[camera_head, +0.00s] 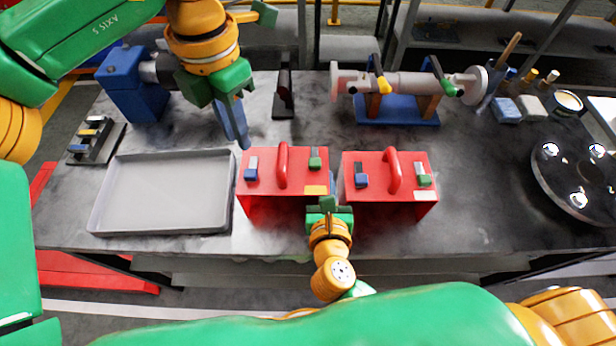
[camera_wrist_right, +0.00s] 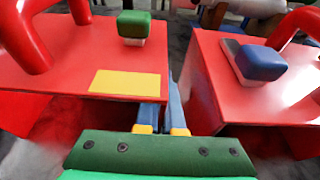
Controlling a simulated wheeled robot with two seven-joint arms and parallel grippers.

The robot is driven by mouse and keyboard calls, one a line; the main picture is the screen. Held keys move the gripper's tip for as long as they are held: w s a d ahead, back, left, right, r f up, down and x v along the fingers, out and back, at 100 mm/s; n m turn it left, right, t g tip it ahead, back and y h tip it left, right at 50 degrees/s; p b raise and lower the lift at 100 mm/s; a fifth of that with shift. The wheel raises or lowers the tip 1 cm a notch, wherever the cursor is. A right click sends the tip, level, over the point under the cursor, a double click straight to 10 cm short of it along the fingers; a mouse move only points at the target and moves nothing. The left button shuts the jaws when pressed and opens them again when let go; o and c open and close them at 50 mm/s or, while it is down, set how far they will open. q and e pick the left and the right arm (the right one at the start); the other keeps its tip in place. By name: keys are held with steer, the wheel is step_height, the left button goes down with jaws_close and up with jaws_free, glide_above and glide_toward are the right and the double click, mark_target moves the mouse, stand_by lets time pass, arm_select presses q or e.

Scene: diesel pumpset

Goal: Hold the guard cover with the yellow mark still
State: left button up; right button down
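The guard cover with the yellow mark (camera_head: 268,180) is a red box with a red handle, standing on the table. Its yellow mark (camera_wrist_right: 128,83) is at the near right corner of its top. My right gripper (camera_head: 328,196) is at that corner. In the right wrist view its blue fingers (camera_wrist_right: 164,112) lie on either side of the cover's right side wall, closed on it; the fingertips are hidden. A second red cover (camera_head: 410,168), with a white mark, stands just right. My left gripper (camera_head: 236,138) points down behind the first cover's far left corner, apart from its handle; its finger gap is unclear.
An empty grey tray (camera_head: 165,228) lies left of the covers. Behind stand a blue block (camera_head: 135,92), a dark upright part (camera_head: 284,92) and a shaft assembly on a blue base (camera_head: 398,112). A dark round disc (camera_head: 575,185) is at right. The gap between the covers is narrow.

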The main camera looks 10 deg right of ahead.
arm_select(q)
jaws_close()
steer(key=s+d+f+g+h, duration=0.2)
steer(key=s+f+g+h, duration=0.4)
steer(key=h, duration=0.4)
steer(key=s+a+f+n+t+h, duration=0.1)
steer(key=a+f+n+t+h, duration=0.2)
steer(key=a, duration=0.4)
steer(key=a+f+n+t+h, duration=0.3)
steer(key=a+n+t+h, duration=0.1)
steer(key=a+n, duration=0.3)
steer(key=shift+s+a+t+h, duration=0.4)
steer(key=shift+a+h, duration=0.1)
steer(key=shift+a, duration=0.3)
